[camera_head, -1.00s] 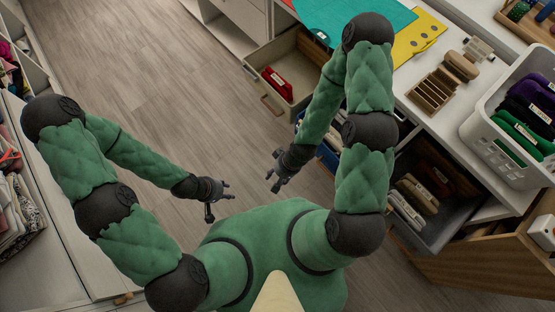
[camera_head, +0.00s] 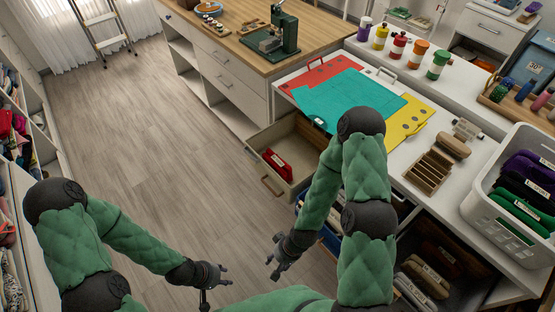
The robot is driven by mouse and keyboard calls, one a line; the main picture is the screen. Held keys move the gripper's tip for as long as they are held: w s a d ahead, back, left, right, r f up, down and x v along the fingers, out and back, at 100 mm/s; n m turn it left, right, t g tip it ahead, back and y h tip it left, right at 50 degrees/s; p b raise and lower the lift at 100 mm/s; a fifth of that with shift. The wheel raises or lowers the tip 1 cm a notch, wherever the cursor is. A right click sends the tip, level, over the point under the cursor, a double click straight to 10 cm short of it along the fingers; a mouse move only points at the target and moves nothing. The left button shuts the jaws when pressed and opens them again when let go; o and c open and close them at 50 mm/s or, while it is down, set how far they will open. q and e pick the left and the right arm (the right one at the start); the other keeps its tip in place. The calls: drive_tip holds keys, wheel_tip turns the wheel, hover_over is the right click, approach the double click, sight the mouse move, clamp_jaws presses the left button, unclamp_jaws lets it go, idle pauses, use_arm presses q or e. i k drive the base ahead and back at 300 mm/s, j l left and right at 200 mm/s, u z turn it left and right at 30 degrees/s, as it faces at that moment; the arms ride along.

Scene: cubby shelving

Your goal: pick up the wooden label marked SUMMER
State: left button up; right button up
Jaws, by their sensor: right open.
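I cannot pick out the wooden label marked SUMMER. Small pale labels show on folded cloths in the white basket (camera_head: 483,207), on the red item (camera_head: 277,163) in the open drawer (camera_head: 258,145), and on folded items (camera_head: 428,276) in the lower right compartment. Their lettering is too small to read. My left gripper (camera_head: 226,276) is over the floor at the lower middle, open and empty. My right gripper (camera_head: 270,262) is open and empty, just right of it and left of the white counter. Both are apart from any label.
A green press (camera_head: 276,35) stands on the wooden-topped bench. Shelves line the left edge. The wooden floor (camera_head: 140,130) between is clear.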

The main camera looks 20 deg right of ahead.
sight(435, 155)
drive_tip(key=l+z, duration=0.1)
drive_tip(key=z, duration=0.8)
drive_tip(key=l+z, duration=0.15)
drive_tip(key=z, duration=0.7)
drive_tip(key=k+j+z, duration=0.5)
drive_tip(key=k+j, duration=0.25)
